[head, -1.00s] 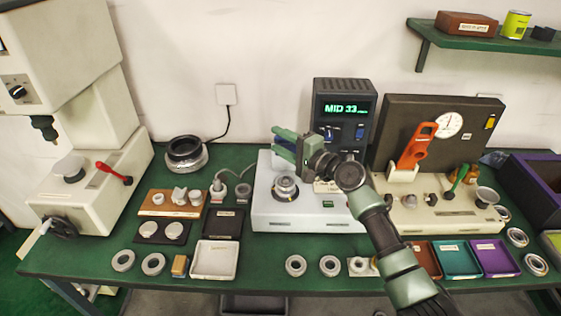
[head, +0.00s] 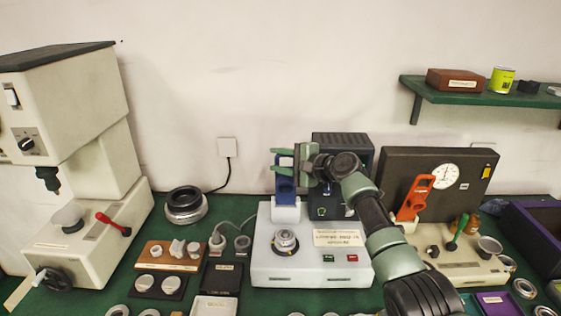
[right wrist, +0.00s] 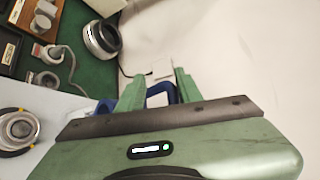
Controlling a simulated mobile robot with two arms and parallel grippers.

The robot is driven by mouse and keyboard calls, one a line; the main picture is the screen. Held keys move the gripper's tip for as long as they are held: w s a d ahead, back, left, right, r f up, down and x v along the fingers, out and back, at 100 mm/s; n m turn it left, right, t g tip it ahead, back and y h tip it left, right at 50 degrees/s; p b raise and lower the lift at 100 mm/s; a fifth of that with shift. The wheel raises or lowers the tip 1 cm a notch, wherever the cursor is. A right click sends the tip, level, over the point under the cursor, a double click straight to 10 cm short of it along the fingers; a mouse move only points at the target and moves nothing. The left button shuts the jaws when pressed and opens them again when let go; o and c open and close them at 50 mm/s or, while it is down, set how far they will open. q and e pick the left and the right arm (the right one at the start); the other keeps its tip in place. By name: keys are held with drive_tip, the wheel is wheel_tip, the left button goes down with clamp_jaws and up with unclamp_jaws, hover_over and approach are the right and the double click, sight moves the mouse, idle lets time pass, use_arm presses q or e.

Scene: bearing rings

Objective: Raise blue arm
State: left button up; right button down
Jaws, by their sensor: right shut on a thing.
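The blue arm (head: 286,188) stands roughly upright in a white bracket at the back of the light grey tester (head: 310,268). My right gripper (head: 282,160) reaches in from the right and is shut on its upper end. In the right wrist view the fingers (right wrist: 158,80) close around the blue handle (right wrist: 162,92); its lower part is hidden behind the gripper body. A bearing ring (head: 285,240) sits on the tester's round seat in front of the arm. My left gripper is not in view.
A dark display box (head: 325,145) stands close behind my right gripper, its screen hidden. An orange arm (head: 414,198) stands upright on the gauge unit to the right. A large dark ring (head: 186,205) and a cable are left of the tester.

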drive_tip(key=shift+w+d+r, duration=0.2)
drive_tip(key=shift+w+d, duration=0.25)
drive_tip(key=shift+d, duration=0.1)
drive_tip(key=c, duration=1.5)
unclamp_jaws()
drive_tip(key=shift+o, duration=0.2)
drive_tip(key=shift+w+a+f, duration=0.2)
drive_tip(key=shift+w+f, duration=0.05)
drive_tip(key=shift+w, duration=0.1)
drive_tip(key=shift+s+d, duration=0.35)
drive_tip(key=shift+s, duration=0.1)
drive_tip(key=v, duration=0.6)
drive_tip(key=shift+s+a+r+b, duration=0.25)
drive_tip(key=shift+s+a+b, duration=0.05)
drive_tip(key=shift+s+b, duration=0.2)
